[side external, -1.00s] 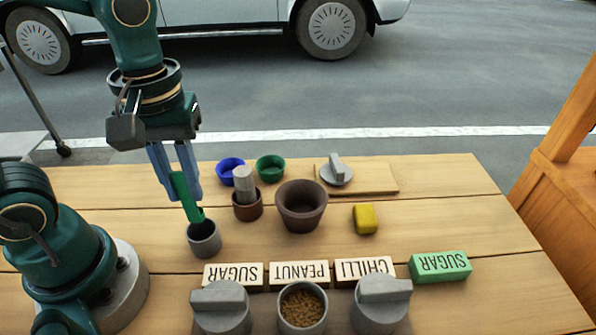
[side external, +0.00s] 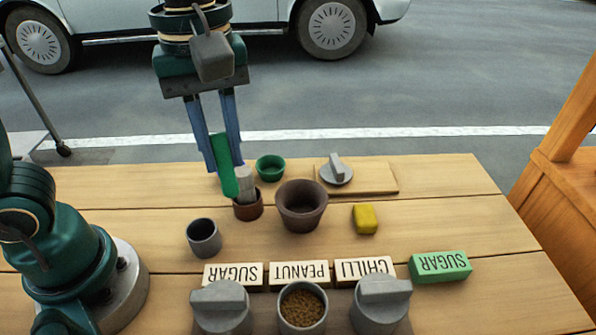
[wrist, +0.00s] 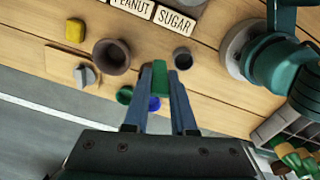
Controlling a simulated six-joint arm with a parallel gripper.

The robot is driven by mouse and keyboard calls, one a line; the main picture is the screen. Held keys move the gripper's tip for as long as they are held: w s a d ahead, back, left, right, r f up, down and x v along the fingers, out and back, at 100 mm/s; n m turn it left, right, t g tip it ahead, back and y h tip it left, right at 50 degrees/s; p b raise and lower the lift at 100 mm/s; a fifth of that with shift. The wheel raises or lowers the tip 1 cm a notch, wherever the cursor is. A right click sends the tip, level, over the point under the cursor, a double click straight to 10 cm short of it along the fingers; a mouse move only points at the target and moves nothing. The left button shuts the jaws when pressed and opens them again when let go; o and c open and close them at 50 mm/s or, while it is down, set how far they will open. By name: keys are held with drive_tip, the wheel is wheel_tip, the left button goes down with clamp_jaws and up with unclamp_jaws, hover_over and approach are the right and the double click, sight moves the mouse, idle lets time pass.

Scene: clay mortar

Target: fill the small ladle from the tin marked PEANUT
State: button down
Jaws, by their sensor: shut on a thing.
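My gripper (side external: 225,166) is shut on a green handle, which I take to be the small ladle (side external: 223,180). It hangs tilted in front of the pestle in the side view, and I cannot make out its bowl. In the wrist view the green piece (wrist: 160,77) sits between the fingers. The tin marked PEANUT (side external: 303,324) stands open at the front middle, filled with brown granules. Its label (side external: 299,274) reads upside down behind it.
Lidded tins flank it (side external: 221,308) (side external: 381,304). An empty grey cup (side external: 204,238), a brown mortar (side external: 302,206), a pestle in a brown cup (side external: 248,211), a green bowl (side external: 270,168), a yellow block (side external: 365,218) and a loose lid (side external: 337,171) stand behind. A green SUGAR block (side external: 440,266) lies right.

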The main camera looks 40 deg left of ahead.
drive_tip(key=s+d+m, duration=0.3)
drive_tip(key=d, duration=1.2)
drive_tip(key=shift+d+f, duration=0.2)
drive_tip(key=shift+f, duration=3.9)
drive_tip(key=shift+f, duration=0.15)
drive_tip(key=shift+f, duration=0.25)
wheel_tip(320, 180, up, 6)
drive_tip(key=shift+r, duration=0.25)
drive_tip(key=shift+r, duration=0.1)
